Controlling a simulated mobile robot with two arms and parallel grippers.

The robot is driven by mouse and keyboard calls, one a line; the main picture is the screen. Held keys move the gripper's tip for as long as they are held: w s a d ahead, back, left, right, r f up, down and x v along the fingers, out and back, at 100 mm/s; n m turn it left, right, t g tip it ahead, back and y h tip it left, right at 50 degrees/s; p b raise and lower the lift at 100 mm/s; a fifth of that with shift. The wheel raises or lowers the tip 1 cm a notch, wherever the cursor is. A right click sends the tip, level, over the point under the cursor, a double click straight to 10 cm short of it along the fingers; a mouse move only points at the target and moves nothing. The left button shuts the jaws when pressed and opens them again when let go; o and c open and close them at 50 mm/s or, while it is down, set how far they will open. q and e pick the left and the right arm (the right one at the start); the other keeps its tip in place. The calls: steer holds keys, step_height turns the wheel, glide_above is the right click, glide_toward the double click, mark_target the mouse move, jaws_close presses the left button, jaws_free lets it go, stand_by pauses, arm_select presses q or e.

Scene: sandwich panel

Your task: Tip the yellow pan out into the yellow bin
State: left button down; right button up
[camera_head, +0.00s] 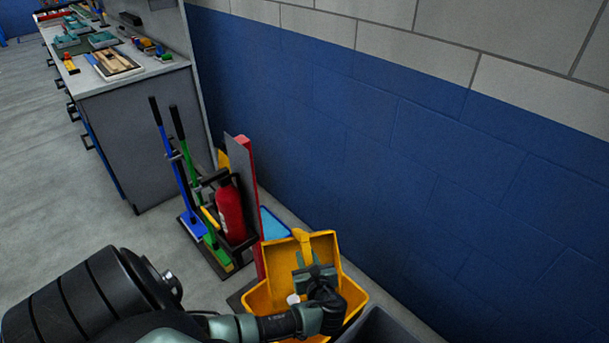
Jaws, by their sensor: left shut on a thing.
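My left gripper (315,274) is shut on the yellow pan (303,243) at the bottom centre. The pan is steeply tilted, with its handle part pointing up. The yellow bin (260,299) is directly below and around the gripper. My wrist and the gripper hide much of the bin's inside and part of the pan. A small white thing (293,299) shows beside the gripper, over the bin; I cannot tell whether it is in the pan or the bin. My right gripper is not in view.
A dark grey bin (385,328) stands right of the yellow bin. Behind are a blue container (273,223), a red-edged panel (247,180), a red fire extinguisher (230,210) and brooms (184,160). A workbench (135,125) stands back left. The blue wall bounds the right; floor at left is clear.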

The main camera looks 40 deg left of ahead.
arm_select(q)
steer(key=s+d+t+y+b, duration=0.1)
steer(key=s+d+y+b, duration=0.1)
steer(key=d, duration=0.3)
steer(key=shift+s+f+t+y+b, duration=0.3)
steer(key=shift+s+b, duration=0.4)
steer(key=shift+b, duration=0.05)
steer(key=shift+d, duration=0.1)
